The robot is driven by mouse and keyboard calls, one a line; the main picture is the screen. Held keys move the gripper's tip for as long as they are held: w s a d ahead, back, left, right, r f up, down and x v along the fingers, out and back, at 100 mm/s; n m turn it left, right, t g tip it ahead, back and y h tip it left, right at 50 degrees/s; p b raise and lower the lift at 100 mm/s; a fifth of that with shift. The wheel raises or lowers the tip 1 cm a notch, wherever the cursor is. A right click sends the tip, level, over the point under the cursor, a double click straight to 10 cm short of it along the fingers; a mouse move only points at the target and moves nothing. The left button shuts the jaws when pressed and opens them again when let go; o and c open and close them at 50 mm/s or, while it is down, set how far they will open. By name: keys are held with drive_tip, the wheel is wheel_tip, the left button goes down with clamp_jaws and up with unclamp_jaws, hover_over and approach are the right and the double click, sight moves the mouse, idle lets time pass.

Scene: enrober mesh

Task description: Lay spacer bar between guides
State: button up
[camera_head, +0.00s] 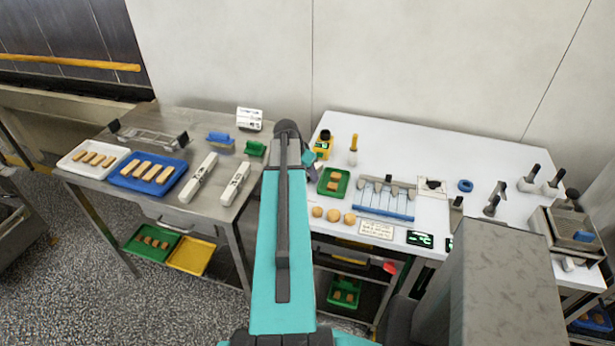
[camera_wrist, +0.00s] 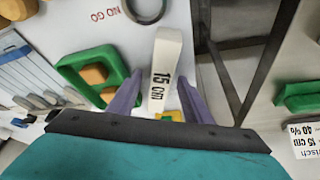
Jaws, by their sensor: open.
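A white bar marked "15 cm" (camera_wrist: 168,60) lies between the spread purple fingers of my gripper (camera_wrist: 165,88) in the wrist view. My gripper is open, and a gap shows beside the bar. I cannot tell whether either finger touches it. In the head view my teal arm hides this bar, and only a bit of the gripper (camera_head: 314,168) shows past the arm, at the left edge of the white table. Two long white pieces with dark marks, perhaps the guides, lie side by side on the steel table: a left one (camera_head: 200,178) and a right one (camera_head: 235,184).
A gap separates the steel table (camera_head: 222,150) from the white table (camera_head: 440,160). A green tray (camera_head: 346,186) holding tan pieces, a blue-edged wire frame (camera_head: 385,213) and tan rounds are on the white table. A blue tray (camera_head: 120,181) and green block (camera_head: 255,148) sit on the steel table.

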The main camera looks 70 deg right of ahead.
sight(307, 174)
drive_tip(key=shift+c, duration=0.4)
clamp_jaws()
drive_tip(key=shift+r, duration=0.1)
drive_tip(key=shift+r+b, duration=1)
drive_tip(key=shift+r, duration=0.45)
drive_tip(key=shift+s+a+r, duration=0.15)
drive_tip(key=shift+a, duration=0.15)
drive_tip(key=s+a+b, duration=0.1)
drive_tip(key=a, duration=0.1)
drive_tip(key=s+a+b, duration=0.1)
drive_tip(key=a, duration=0.2)
drive_tip(key=s+a+b, duration=0.1)
drive_tip(key=a, duration=0.1)
drive_tip(key=shift+a+r, duration=0.2)
drive_tip(key=shift+r, duration=0.05)
drive_tip(key=a+b, duration=0.2)
drive_tip(key=b, duration=0.1)
drive_tip(key=shift+s, duration=0.35)
drive_tip(key=shift+r+b, duration=0.1)
drive_tip(key=shift+b, duration=0.65)
